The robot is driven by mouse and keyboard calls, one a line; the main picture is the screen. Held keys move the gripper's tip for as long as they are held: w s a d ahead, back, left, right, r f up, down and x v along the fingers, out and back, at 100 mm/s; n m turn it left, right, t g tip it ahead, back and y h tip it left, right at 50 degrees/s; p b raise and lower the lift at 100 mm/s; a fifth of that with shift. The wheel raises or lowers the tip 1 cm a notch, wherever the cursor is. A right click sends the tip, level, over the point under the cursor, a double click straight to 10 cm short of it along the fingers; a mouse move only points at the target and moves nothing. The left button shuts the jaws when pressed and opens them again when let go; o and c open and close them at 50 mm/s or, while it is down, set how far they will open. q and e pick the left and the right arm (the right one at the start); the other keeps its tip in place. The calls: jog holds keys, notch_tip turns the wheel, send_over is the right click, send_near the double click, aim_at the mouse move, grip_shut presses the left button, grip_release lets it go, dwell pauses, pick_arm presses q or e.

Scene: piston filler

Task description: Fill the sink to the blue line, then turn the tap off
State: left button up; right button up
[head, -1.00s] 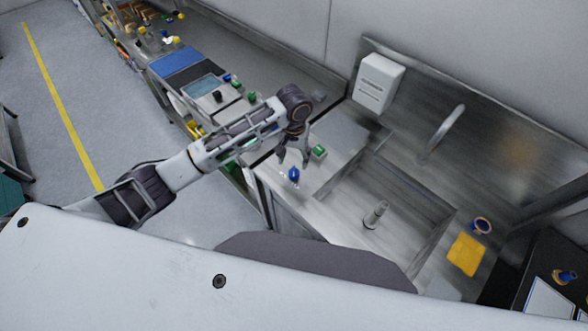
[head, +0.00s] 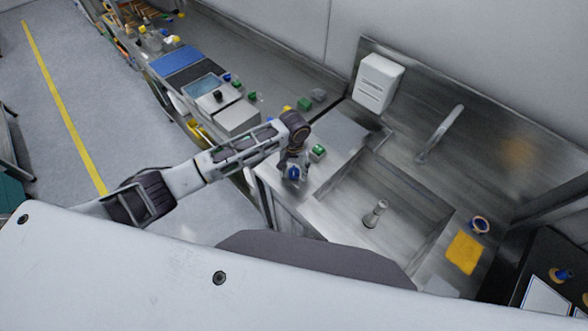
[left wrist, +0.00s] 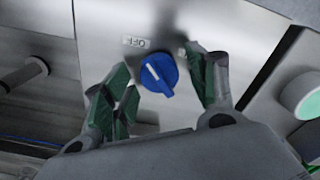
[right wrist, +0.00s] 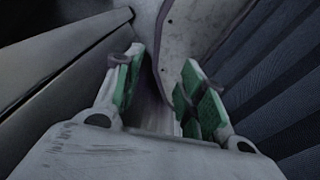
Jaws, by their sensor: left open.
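The blue tap knob (head: 293,173) stands on the steel counter left of the sink (head: 400,181). My left gripper (head: 291,163) is open above it. In the left wrist view the knob (left wrist: 159,73), with a white pointer line, lies between the spread fingers, and a label that seems to read OFF (left wrist: 135,41) is beside it. I cannot tell whether the fingers touch the knob. The tap spout (head: 440,135) rises behind the basin, with no clear stream visible. A metal standpipe (head: 375,214) stands in the basin. I cannot make out a blue line or water level. My right gripper (right wrist: 160,85) is open and empty.
A green-topped item (head: 318,152) stands close behind the knob. A white dispenser (head: 378,83) hangs on the back panel. A yellow cloth (head: 465,252) and a blue-and-tan roll (head: 480,225) lie right of the basin. A workbench with parts (head: 205,88) extends to the left.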

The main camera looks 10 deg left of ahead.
pick_arm(q)
jog(key=shift+c, duration=0.3)
jog(key=c, duration=1)
jog(key=shift+m, duration=0.4)
jog(key=m, duration=0.3)
jog(key=shift+m, duration=0.3)
jog(key=m, duration=0.4)
jog(key=shift+r+m, duration=0.1)
jog(key=shift+m, duration=0.2)
jog(key=m, duration=0.4)
jog(key=shift+d, duration=0.1)
jog(key=shift+m, duration=2.4)
